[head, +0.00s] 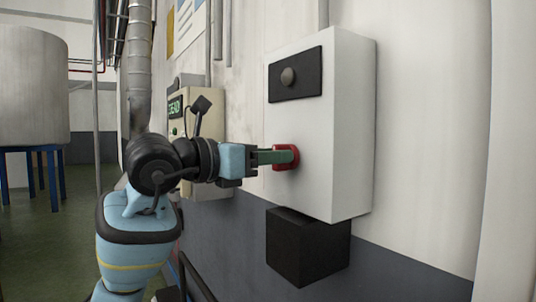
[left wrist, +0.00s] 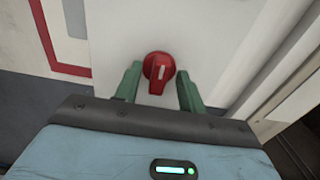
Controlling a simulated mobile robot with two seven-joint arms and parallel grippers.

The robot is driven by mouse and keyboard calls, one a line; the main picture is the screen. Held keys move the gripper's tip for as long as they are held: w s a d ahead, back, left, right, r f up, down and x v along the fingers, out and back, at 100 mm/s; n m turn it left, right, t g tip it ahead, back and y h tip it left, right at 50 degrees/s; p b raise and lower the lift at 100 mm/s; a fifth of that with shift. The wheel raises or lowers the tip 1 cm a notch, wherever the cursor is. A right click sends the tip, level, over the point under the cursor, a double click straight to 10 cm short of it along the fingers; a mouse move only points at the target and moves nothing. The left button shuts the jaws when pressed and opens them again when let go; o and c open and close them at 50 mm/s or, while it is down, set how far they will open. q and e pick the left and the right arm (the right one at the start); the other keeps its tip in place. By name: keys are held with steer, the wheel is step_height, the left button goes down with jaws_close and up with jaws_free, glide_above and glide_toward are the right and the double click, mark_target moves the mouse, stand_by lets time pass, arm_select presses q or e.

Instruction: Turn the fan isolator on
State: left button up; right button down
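The fan isolator is a light grey wall box (head: 345,130) with a red rotary knob (head: 284,158) low on its front. In the left wrist view the red knob (left wrist: 158,70) carries a pale mark that stands nearly upright, leaning slightly right. My left gripper (head: 282,157) reaches to the knob from the left. In the left wrist view its green fingers (left wrist: 157,85) are apart, one on each side of the knob, with small gaps showing between them and it. My right gripper is in neither view.
A black box (head: 308,246) is under the isolator. A beige panel with a green display (head: 175,107) hangs further left behind my arm. A large tank (head: 34,85) stands far left.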

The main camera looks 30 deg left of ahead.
arm_select(q)
steer(key=shift+c, duration=0.3)
jaws_close()
steer(key=m, duration=1.7)
steer(key=shift+d+f+m, duration=0.25)
steer(key=shift+m, duration=0.15)
stand_by(0.4)
